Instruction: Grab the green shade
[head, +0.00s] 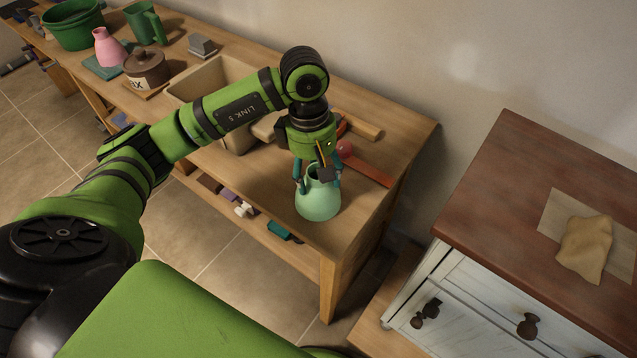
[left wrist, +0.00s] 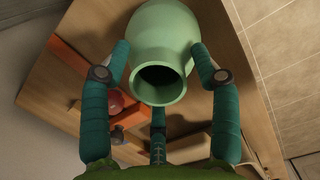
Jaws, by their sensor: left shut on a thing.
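The pale green shade (head: 318,203) is a rounded, vase-like piece with a narrower open neck. It is at the right end of the wooden bench, near the front corner. My left gripper (head: 318,182) comes down on it from above, with its teal fingers shut on the neck. In the left wrist view the shade (left wrist: 165,35) shows its dark round opening towards the camera. The fingers of my left gripper (left wrist: 160,75) lie on either side of it. I cannot tell whether the shade rests on the bench or is slightly raised. My right gripper is not in view.
The wooden bench (head: 400,150) holds a red-handled tool (head: 368,170) just behind the shade and a beige bin (head: 215,80) to the left. A pink vase (head: 108,48), a brown pot (head: 146,68) and a green jug (head: 146,24) stand farther left. A brown-topped cabinet (head: 500,180) stands at right.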

